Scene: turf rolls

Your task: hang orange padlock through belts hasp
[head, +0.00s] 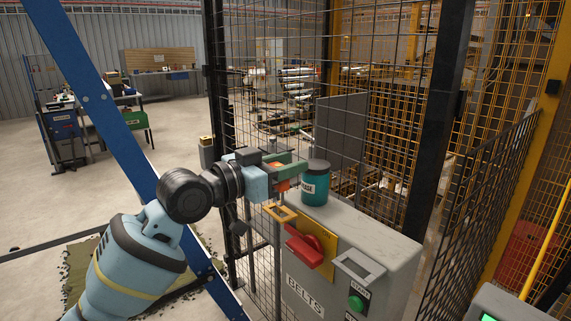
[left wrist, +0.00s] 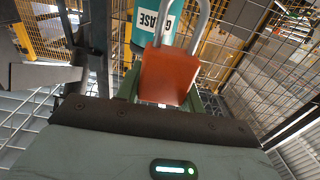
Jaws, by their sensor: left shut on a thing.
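My left gripper (head: 287,174) is shut on the orange padlock (head: 282,186), in front of the BELTS box's upper left end. In the left wrist view the padlock (left wrist: 168,76) sits between the fingers, its grey shackle (left wrist: 203,22) pointing away from the palm. The grey box (head: 340,224) labelled BELTS carries a yellow plate with a red handle (head: 304,246). A yellow square loop (head: 281,221), seemingly the hasp, sticks out at the plate's upper left, just below the padlock. The padlock looks apart from it. My right gripper is not in view.
A teal grease can (head: 315,188) stands on the box top, close beside my left gripper; it also shows in the left wrist view (left wrist: 144,20). A grey square frame (head: 359,265) and a green START button (head: 356,302) are on the box front. Mesh fencing (head: 265,80) stands behind.

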